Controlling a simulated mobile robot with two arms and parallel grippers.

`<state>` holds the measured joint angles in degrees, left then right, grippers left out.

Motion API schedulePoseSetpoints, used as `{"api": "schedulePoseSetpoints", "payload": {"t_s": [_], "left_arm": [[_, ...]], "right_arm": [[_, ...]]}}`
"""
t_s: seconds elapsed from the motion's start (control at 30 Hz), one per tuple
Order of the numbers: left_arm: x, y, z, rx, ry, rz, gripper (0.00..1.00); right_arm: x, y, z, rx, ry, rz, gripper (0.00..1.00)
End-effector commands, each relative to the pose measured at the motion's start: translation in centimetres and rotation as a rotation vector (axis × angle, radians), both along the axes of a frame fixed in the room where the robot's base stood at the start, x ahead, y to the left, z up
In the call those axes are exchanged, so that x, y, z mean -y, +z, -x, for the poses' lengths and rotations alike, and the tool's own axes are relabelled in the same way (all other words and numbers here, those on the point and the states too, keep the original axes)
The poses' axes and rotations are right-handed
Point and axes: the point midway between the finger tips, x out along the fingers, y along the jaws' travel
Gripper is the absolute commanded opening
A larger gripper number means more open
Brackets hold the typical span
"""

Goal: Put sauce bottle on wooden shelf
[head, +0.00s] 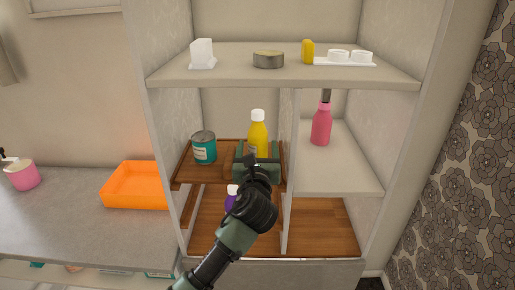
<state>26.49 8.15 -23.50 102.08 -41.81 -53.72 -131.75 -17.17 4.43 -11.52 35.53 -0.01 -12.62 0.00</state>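A yellow bottle with a white cap (258,130), likely the sauce bottle, stands upright at the right part of the upper wooden shelf (186,175). My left gripper (256,158) is directly in front of it and covers its lower part. Its fingers are hard to make out, so I cannot tell whether they are closed on the bottle or whether the bottle touches the shelf. My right gripper is not in view.
A teal can (204,147) stands left of the bottle on the wooden shelf. A divider (289,160) is close on the right, with a pink bottle (321,127) beyond it. A purple bottle (231,198) is below, partly hidden. An orange tray (135,186) sits on the counter.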

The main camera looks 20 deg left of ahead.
Motion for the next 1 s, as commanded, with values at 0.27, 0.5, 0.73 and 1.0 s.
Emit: {"api": "schedulePoseSetpoints", "payload": {"t_s": [0.27, 0.5, 0.73, 1.0], "left_arm": [[0.3, 0.2, 0.9, 0.002, -0.002, 0.000, 0.70], [1.7, 0.1, 5.7, 0.002, -0.002, 0.001, 0.70], [2.9, 0.2, 9.8, 0.001, -0.001, 0.001, 0.70], [3.3, 0.4, 11.6, 0.001, 0.000, 0.001, 0.70]], "right_arm": [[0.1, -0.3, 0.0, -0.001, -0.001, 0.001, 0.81], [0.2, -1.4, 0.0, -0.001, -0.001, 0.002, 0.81], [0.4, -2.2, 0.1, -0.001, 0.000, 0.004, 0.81], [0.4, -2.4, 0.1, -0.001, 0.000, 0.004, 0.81]]}}
